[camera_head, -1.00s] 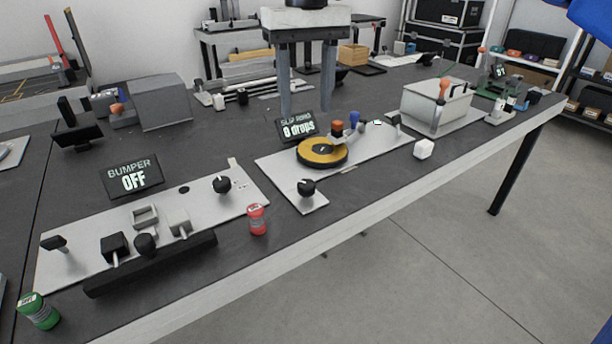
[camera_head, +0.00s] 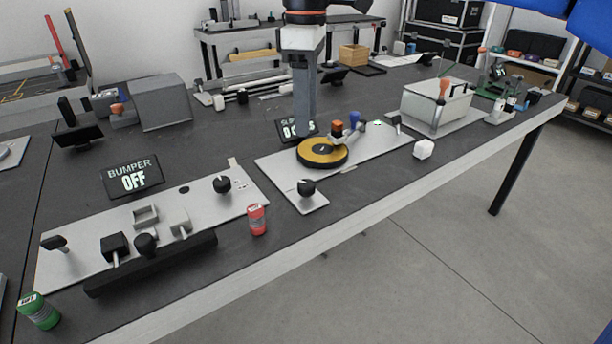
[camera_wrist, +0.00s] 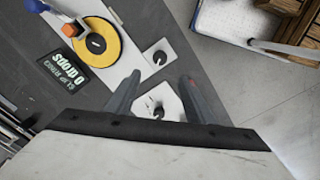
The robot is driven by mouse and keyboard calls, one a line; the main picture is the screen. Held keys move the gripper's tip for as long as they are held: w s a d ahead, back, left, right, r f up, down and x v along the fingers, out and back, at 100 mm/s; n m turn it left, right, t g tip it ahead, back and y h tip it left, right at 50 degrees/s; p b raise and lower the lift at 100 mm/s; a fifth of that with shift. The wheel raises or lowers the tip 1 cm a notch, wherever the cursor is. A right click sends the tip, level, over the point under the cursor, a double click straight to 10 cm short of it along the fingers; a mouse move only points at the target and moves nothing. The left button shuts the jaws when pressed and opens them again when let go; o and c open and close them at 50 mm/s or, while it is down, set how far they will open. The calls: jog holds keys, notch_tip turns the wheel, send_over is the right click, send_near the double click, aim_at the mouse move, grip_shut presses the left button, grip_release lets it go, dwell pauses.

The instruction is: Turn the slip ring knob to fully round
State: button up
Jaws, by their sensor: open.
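The slip ring knob (camera_head: 307,188) is a black round knob on the near end of the white slip ring panel (camera_head: 276,167), right of the bumper panel. It also shows in the wrist view (camera_wrist: 160,57), beyond my fingertips. The yellow slip ring disc (camera_head: 322,154) is on the same panel. My gripper (camera_head: 304,133) points down in front of the slip ring display (camera_head: 288,130), partly hiding it, and is apart from the knob. In the wrist view my gripper (camera_wrist: 158,80) is open and empty. The display there (camera_wrist: 62,78) reads 0 drops.
The bumper panel (camera_head: 80,232) has its own black knob (camera_head: 222,184), seen between my fingers in the wrist view (camera_wrist: 158,112). A red can (camera_head: 257,219) stands between the panels near the table edge.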

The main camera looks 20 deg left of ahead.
aim_at(306, 183)
notch_tip(306, 183, down, 15)
dwell(0.5)
jog(key=shift+c, duration=0.7)
jog(key=c, duration=0.9)
